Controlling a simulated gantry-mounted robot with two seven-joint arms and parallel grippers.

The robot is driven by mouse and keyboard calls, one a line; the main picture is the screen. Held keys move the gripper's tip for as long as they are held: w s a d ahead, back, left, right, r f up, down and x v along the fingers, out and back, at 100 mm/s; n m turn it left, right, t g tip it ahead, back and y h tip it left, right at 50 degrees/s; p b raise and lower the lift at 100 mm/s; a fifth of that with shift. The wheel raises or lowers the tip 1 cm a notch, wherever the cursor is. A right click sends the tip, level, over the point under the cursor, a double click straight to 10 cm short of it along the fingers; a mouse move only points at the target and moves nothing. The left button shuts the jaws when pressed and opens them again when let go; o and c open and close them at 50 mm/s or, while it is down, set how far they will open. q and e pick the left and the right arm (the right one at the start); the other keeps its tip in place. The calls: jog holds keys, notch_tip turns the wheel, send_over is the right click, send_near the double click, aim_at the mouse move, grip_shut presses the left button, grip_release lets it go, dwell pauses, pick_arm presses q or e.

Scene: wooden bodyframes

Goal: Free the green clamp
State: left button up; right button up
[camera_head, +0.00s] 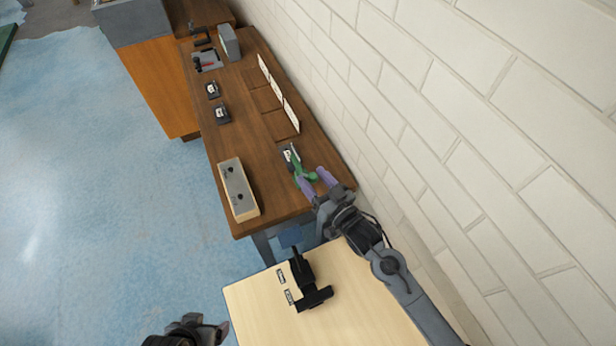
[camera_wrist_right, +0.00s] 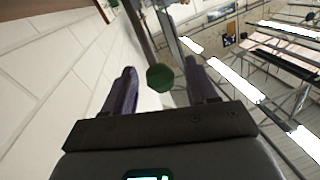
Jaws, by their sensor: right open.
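The green clamp (camera_head: 297,166) is at the right side of the dark wooden workbench, near the wall. It touches or overlaps a small dark and white piece (camera_head: 287,155); I cannot tell how they are joined. My right gripper (camera_head: 318,182) reaches it from the near side, its purple fingers apart beside the clamp's near end. In the right wrist view a green rounded end (camera_wrist_right: 160,77), seemingly the clamp's, shows between the open fingers (camera_wrist_right: 162,85), with a gap on both sides. My left gripper (camera_head: 205,328) is at the bottom edge, partly cut off, away from the clamp.
A beige box with two dark knobs (camera_head: 238,190) lies on the bench's left edge. Small dark devices (camera_head: 221,113) and upright white panels (camera_head: 279,93) stand farther back. A black tool (camera_head: 306,284) is on the pale table in front. The white brick wall (camera_head: 420,120) closes the right side.

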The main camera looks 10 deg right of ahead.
jog(key=shift+b+x, duration=0.7)
jog(key=shift+x, duration=0.85)
jog(key=shift+c, duration=0.4)
grip_shut()
